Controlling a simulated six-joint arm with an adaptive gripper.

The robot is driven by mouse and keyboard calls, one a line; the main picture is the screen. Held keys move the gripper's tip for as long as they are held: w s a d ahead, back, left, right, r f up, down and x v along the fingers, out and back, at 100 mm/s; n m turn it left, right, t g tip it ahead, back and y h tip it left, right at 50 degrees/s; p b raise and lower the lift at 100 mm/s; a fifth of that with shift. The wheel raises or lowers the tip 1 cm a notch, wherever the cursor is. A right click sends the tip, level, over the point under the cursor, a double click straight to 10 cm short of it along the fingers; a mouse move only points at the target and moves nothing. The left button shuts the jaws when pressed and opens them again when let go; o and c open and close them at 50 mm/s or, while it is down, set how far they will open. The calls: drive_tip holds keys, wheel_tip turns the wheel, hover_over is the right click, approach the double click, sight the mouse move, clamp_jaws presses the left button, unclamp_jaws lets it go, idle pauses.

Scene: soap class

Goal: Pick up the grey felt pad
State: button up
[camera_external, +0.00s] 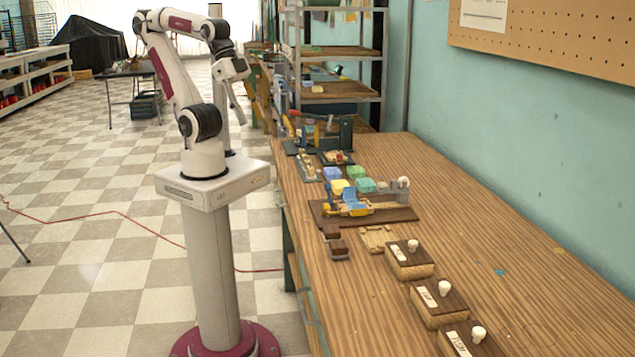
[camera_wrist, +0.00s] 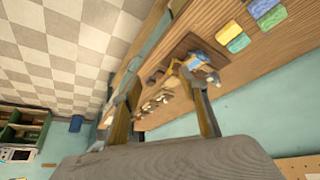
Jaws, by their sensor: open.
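I cannot make out the grey felt pad for certain in either view. A small grey patch (camera_external: 382,187) shows on the bench beside the soap blocks, but it is too small to identify. My gripper (camera_external: 239,116) hangs over the floor to the left of the bench, well apart from everything on it. In the wrist view my gripper (camera_wrist: 163,84) is open and empty, its two fingers spread wide. The bench objects show far beyond the fingers.
The wooden bench (camera_external: 480,240) holds yellow, blue and green soap blocks (camera_external: 355,178), a brown board (camera_external: 400,214) with a blue-and-yellow device, and several wooden boxes with white knobs (camera_external: 410,262) towards the front. The bench's right side is mostly clear. A teal wall (camera_external: 520,130) stands behind.

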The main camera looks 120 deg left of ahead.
drive_tip(key=w+d+n+t+h, duration=0.1)
drive_tip(key=w+d+t, duration=0.1)
drive_tip(key=w+d, duration=0.65)
drive_tip(key=w+d+n+t+h, duration=0.1)
drive_tip(key=w+d+t, duration=0.15)
drive_tip(key=w, duration=1.05)
drive_tip(key=w+d+n+t, duration=0.1)
drive_tip(key=w+d+n, duration=0.1)
drive_tip(key=w+d, duration=0.7)
drive_tip(key=n+g+y, duration=0.2)
drive_tip(key=n+y, duration=0.3)
drive_tip(key=y, duration=0.6)
approach(331, 245)
drive_tip(key=shift+t, duration=0.25)
drive_tip(key=x, duration=0.4)
drive_tip(key=shift+w+d, duration=0.1)
drive_tip(key=shift+w, duration=0.2)
drive_tip(key=shift+s+f+y, duration=0.25)
drive_tip(key=shift+s+y, duration=0.05)
drive_tip(key=shift+y, duration=0.1)
